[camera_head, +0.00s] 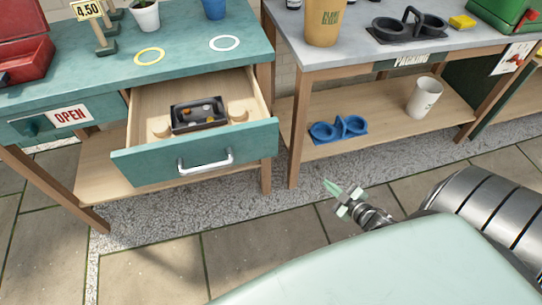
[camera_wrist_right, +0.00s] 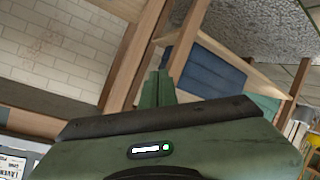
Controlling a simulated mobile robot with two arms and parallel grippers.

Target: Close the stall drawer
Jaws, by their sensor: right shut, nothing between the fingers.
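The stall drawer (camera_head: 193,152) is pulled well out of the teal stall table in the head view. Its teal front carries a silver bar handle (camera_head: 205,162). Inside lie a dark tray (camera_head: 199,115) with small items and wooden round-edged pieces on both sides. My right gripper (camera_head: 332,188) is low over the paving, to the right of the drawer and apart from it. Its green fingers are together and empty; they also show in the right wrist view (camera_wrist_right: 158,88). My left gripper is not in view.
Paving before the drawer is clear.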

